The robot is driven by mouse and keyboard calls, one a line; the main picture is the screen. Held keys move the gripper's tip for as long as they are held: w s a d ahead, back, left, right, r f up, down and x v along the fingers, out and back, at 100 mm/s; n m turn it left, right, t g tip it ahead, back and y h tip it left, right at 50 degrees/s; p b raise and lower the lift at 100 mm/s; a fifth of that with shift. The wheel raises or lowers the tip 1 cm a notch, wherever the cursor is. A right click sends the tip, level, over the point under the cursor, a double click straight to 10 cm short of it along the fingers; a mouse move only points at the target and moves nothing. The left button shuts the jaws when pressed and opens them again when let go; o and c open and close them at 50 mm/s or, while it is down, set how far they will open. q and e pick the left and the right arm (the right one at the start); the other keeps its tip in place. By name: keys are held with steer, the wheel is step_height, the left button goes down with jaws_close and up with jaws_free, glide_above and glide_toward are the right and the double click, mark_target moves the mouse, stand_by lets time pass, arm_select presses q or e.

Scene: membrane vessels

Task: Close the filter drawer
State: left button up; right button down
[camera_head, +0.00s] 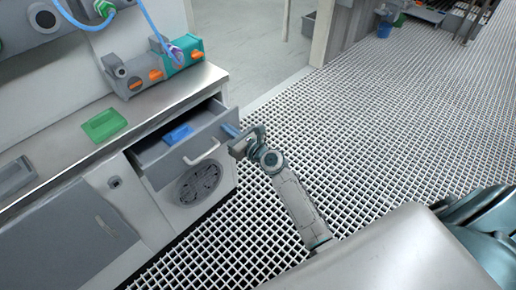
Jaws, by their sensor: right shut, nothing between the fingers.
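The filter drawer (207,133) is a grey drawer under the steel counter, and it stands open. A curved light handle (203,152) is on its front panel. A blue item (179,134) lies inside the drawer. My right gripper (236,151) is shut and empty, just right of the drawer's front. I cannot tell whether it touches the front panel. A blue patch (231,130) shows at the right end of the drawer front, partly beside the gripper. My left gripper is not in view.
The counter (60,152) holds a green tray (104,124), a grey tray (15,176) and grey-teal units with orange parts (152,70). A round vent (199,184) is below the drawer. The grated floor (370,120) to the right is clear.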

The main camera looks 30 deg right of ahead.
steer(key=x, duration=0.8)
steer(key=shift+f, duration=0.1)
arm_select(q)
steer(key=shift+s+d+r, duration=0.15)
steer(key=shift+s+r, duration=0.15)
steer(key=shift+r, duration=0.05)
arm_select(e)
steer(key=shift+r, duration=0.35)
steer(key=shift+w+r, duration=0.1)
